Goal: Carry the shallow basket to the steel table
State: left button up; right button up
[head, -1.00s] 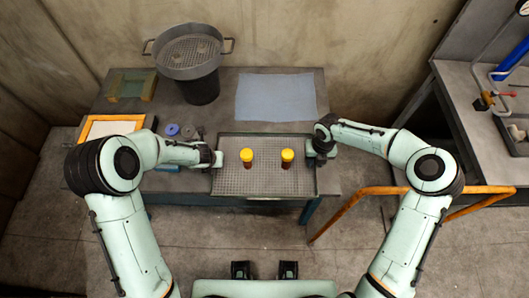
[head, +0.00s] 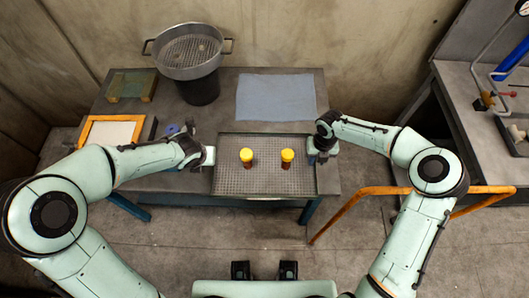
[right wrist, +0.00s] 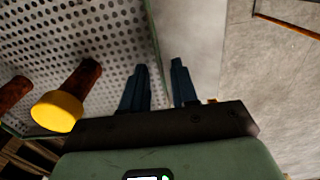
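The shallow basket (head: 265,190) is a grey mesh tray with a thin rim, resting level at the front of the grey metal table (head: 218,108). Two yellow-capped brown bottles (head: 246,158) (head: 287,158) stand in it. My right gripper (head: 318,155) is at the basket's right rim. In the right wrist view its two dark fingers (right wrist: 158,82) stand apart, with the rim running between them. My left gripper (head: 209,156) is beside the basket's left rim, very close to it; its fingers are too small to read, and I cannot tell whether it touches.
A deep strainer pot (head: 190,55) stands at the back left, a blue cloth (head: 275,97) at the back. An orange-framed tray (head: 110,131) and a greenish block (head: 132,86) lie at left. An orange rail (head: 345,208) stands right of the table, before another bench (head: 460,85) with pipes.

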notch_tip(320, 180, up, 10)
dwell(0.3)
dwell(0.5)
